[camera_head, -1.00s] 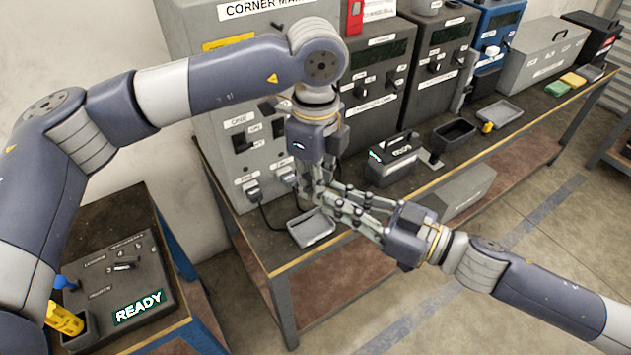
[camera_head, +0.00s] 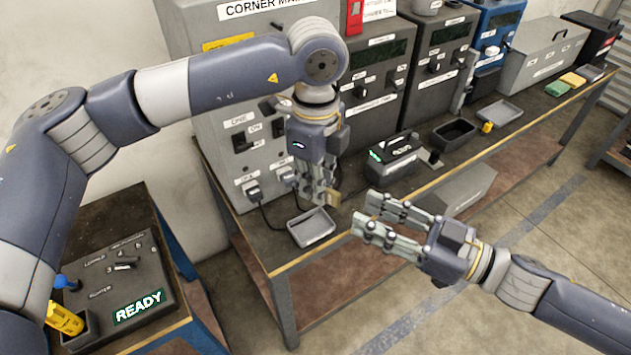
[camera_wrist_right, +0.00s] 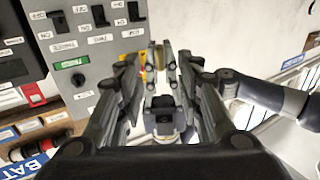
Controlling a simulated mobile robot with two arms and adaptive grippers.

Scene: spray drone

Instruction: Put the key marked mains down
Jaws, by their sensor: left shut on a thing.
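My left gripper (camera_head: 322,188) points down above the front edge of the bench, just right of and above a grey tray (camera_head: 312,230). It is shut on a small tan piece (camera_head: 333,198), which looks like the key or its tag. No marking on it can be read, and the fingers hide part of it. My right gripper (camera_head: 378,219) is open and empty, to the right of the left gripper and apart from it. The right wrist view shows its spread fingers (camera_wrist_right: 160,85), with part of my left gripper (camera_wrist_right: 163,112) beyond.
The grey cabinet (camera_head: 222,110) with switches and plugged cables stands behind the left gripper. A black box with a handle (camera_head: 391,160), a dark tray (camera_head: 454,134) and another grey tray (camera_head: 499,113) are further right. A console reading READY (camera_head: 118,270) sits at lower left.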

